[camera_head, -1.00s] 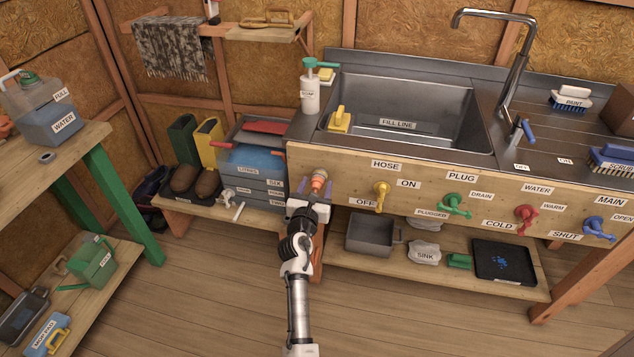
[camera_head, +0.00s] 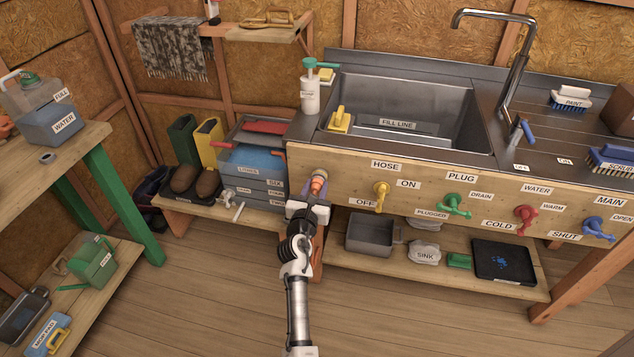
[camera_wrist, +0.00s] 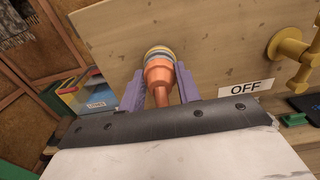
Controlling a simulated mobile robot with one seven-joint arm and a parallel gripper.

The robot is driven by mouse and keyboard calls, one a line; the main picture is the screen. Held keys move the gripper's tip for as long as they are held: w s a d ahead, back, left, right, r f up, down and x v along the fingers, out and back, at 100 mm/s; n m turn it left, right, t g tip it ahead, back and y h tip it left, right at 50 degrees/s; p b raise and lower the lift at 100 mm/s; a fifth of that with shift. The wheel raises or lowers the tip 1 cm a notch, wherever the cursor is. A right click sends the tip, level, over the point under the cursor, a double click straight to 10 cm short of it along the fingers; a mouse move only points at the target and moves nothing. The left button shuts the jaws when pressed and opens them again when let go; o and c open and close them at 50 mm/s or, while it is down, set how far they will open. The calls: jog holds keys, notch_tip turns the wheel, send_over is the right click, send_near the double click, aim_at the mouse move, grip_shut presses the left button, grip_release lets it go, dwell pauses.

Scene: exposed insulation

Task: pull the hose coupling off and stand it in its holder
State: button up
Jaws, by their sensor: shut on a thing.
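The orange hose coupling (camera_head: 318,184) is at the left end of the wooden sink front, left of the yellow hose tap (camera_head: 381,190). My gripper (camera_head: 316,192) is shut on the coupling. I cannot tell whether the coupling is still seated on its fitting. I cannot make out its holder for certain.
A green tap (camera_head: 455,204), a red tap (camera_head: 525,217) and a blue tap (camera_head: 597,227) line the panel to the right. A grey bin (camera_head: 370,235) stands on the shelf below. A blue-sided box (camera_head: 256,165) stands to the left. The floor in front is clear.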

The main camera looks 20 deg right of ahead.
jog(key=shift+s+a, duration=0.25)
jog(key=shift+s, duration=0.15)
jog(key=shift+p+v, duration=0.55)
jog(key=shift+v, duration=0.75)
jog(key=shift+x, duration=2)
jog(key=shift+r, duration=0.15)
jog(key=o, duration=1.3)
jog(key=shift+w+d, duration=0.1)
jog(key=shift+c, duration=0.2)
jog(key=p+v, duration=0.1)
jog(key=v, duration=0.8)
jog(key=shift+p, duration=0.35)
